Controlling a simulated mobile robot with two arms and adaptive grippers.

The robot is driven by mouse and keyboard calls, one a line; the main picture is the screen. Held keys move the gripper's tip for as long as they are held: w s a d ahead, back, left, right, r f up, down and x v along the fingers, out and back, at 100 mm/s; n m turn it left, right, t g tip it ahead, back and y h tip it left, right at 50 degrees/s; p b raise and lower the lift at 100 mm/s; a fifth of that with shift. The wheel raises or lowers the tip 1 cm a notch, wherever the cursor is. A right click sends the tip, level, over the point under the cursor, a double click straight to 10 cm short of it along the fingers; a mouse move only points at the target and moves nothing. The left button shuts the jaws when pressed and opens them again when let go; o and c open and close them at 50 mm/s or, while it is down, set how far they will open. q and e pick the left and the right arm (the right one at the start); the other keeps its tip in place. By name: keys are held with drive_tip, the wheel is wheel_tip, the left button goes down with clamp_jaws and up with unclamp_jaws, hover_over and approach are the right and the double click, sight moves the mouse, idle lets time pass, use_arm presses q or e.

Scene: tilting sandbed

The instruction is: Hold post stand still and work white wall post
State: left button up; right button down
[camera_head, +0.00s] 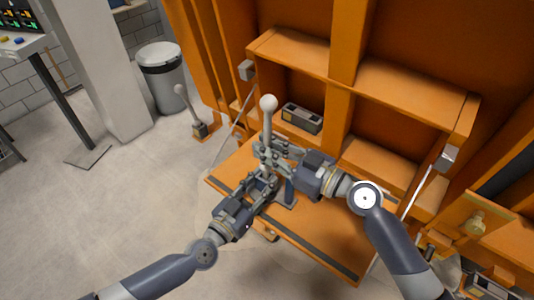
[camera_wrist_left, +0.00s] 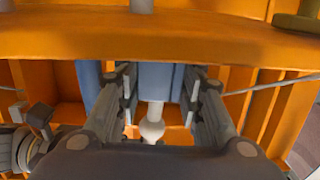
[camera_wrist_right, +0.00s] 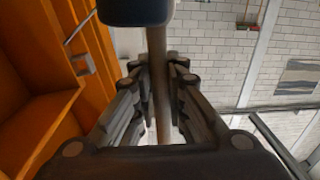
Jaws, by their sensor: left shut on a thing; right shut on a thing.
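A pale post (camera_head: 268,122) with a white ball top rises from the lowered orange shelf. My right gripper (camera_head: 266,150) is shut around its shaft below the ball; the right wrist view shows the shaft (camera_wrist_right: 158,75) between the fingers. The blue-grey post stand (camera_head: 288,192) is under it, mostly hidden by the grippers. My left gripper (camera_head: 265,177) is lower and shut on the stand; the left wrist view shows the blue-grey stand (camera_wrist_left: 160,84) between the fingers, with a white ball end beyond. The post looks about upright in the head view.
The lowered orange shelf (camera_head: 325,238) has dark strips and struts at both sides. Behind it are orange compartments, one with a grey box (camera_head: 302,118). A second ball-topped lever (camera_head: 186,103) stands at the left. A grey bin (camera_head: 160,78) is farther back. Floor at left is clear.

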sight(267, 113)
drive_tip(key=shift+r, duration=5.35)
drive_tip(key=shift+r, duration=1.35)
drive_tip(key=shift+r, duration=0.15)
drive_tip(key=shift+r, duration=1.25)
drive_tip(key=s+a, duration=0.4)
drive_tip(key=s, duration=0.2)
drive_tip(key=shift+s+a, duration=0.3)
drive_tip(key=shift+a, duration=0.05)
